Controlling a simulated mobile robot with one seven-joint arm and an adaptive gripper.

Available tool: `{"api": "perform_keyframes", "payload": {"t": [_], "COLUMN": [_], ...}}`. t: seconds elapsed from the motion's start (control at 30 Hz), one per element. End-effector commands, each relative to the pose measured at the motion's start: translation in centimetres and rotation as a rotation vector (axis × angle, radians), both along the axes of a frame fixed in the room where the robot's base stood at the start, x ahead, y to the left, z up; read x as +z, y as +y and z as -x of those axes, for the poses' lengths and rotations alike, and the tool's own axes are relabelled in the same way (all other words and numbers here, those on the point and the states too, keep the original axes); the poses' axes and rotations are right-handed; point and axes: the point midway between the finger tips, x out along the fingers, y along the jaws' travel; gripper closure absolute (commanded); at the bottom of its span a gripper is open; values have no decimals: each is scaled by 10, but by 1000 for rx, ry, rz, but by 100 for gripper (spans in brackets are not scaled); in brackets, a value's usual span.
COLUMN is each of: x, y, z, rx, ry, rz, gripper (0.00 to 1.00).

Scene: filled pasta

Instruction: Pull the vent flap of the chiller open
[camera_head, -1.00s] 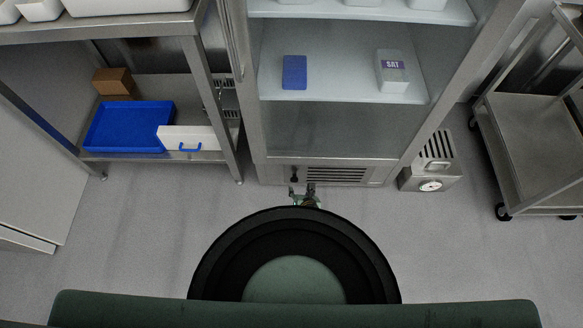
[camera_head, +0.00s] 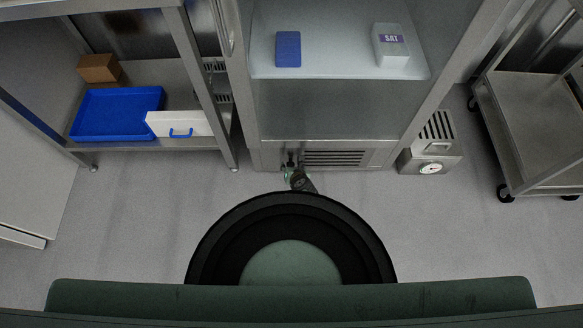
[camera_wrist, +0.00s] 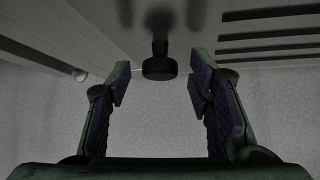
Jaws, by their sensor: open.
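The chiller (camera_head: 255,158) stands upright at the centre of the head view, with a slotted vent panel (camera_head: 334,158) low on its front. The vent slots (camera_wrist: 270,28) also show at the upper right in the wrist view. A dark knob on a stem (camera_wrist: 160,67) juts from the chiller front, left of the slots. My gripper (camera_head: 291,171) is low at the chiller front, by the left end of the vent. In the wrist view my gripper (camera_wrist: 158,88) is open, its fingers apart on either side of the knob's line. The knob appears beyond the fingertips; contact cannot be told.
A steel box with a dial (camera_head: 431,160) sits on the floor right of the chiller. A wheeled steel trolley (camera_head: 530,130) stands further right. A steel shelf unit at left holds a blue tray (camera_head: 115,113) and a white bin (camera_head: 180,124). The floor between is clear.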

Motion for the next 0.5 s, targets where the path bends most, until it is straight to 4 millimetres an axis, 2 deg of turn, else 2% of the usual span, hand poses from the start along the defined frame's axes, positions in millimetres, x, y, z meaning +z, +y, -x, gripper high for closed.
{"api": "perform_keyframes", "payload": {"t": [0.17, 0.5], "x": [0, 0], "y": [0, 0], "z": [0, 1], "rx": [0, 0], "ry": [0, 0], "rz": [0, 0], "gripper": [53, 75]}}
